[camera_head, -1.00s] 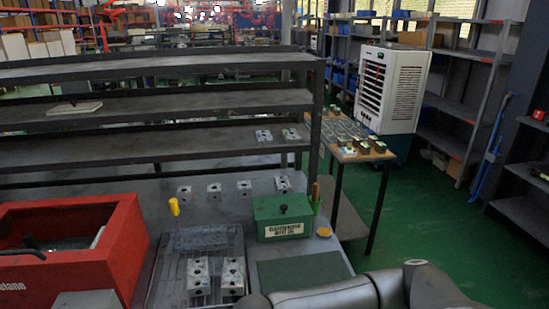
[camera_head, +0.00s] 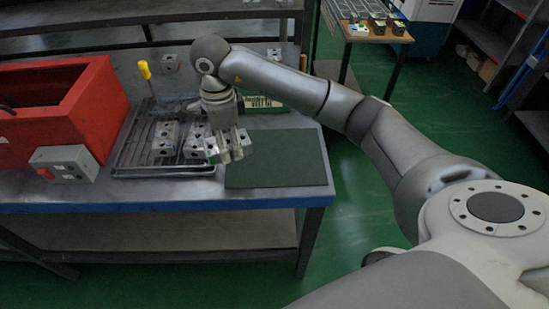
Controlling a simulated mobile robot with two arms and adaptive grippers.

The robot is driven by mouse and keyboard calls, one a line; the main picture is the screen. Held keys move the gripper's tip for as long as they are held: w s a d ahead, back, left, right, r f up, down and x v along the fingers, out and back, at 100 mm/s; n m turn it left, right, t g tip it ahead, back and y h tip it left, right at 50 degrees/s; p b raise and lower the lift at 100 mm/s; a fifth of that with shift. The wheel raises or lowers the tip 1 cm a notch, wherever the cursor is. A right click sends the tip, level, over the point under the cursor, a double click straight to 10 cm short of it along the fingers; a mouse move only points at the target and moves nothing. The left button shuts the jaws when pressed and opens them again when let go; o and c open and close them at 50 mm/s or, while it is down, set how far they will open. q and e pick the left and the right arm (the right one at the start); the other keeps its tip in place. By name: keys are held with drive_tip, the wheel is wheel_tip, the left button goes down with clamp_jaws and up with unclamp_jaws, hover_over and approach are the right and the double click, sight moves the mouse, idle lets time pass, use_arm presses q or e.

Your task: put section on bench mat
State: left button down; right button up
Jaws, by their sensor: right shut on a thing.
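The bench mat (camera_head: 285,162) is a flat dark green rectangle on the bench, and its visible part is bare. My right gripper (camera_head: 229,153) points down at the mat's left edge, beside the tray. It is shut on a grey metal section (camera_head: 227,141), which the fingers largely hide; whether it touches anything below cannot be told. Other grey metal sections stand in the black drip tray (camera_head: 165,171), one at the left (camera_head: 165,138) and one closer to my gripper (camera_head: 195,143). My left gripper is not in view.
A red open box (camera_head: 85,105) and a grey switch box (camera_head: 62,163) stand left of the tray. A yellow-handled tool (camera_head: 144,69) stands at the tray's back. A green box (camera_head: 265,102) sits behind the mat, partly covered by my arm.

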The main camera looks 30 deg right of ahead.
drive_tip(key=r+m, duration=0.1)
drive_tip(key=w+r+m, duration=0.1)
drive_tip(key=shift+w+a+r+m, duration=0.2)
drive_tip(key=shift+w+m, duration=0.1)
drive_tip(key=shift+m, duration=0.1)
drive_tip(key=shift+w+r+m, duration=0.1)
drive_tip(key=shift+r+m, duration=0.2)
drive_tip(key=shift+m, duration=0.1)
drive_tip(key=shift+d, duration=0.25)
drive_tip(key=s+d+f+p, duration=0.2)
drive_tip(key=d+f, duration=0.2)
drive_tip(key=d, duration=0.5)
hover_over(275, 155)
drive_tip(key=f, duration=0.5)
drive_tip(key=shift+w+a+p, duration=0.1)
drive_tip(key=shift+a+p, duration=0.2)
drive_tip(key=shift+p, duration=0.05)
drive_tip(key=f, duration=0.1)
drive_tip(key=f+p, duration=0.1)
drive_tip(key=f, duration=0.1)
drive_tip(key=shift+d, duration=0.3)
drive_tip(key=shift+f, duration=0.3)
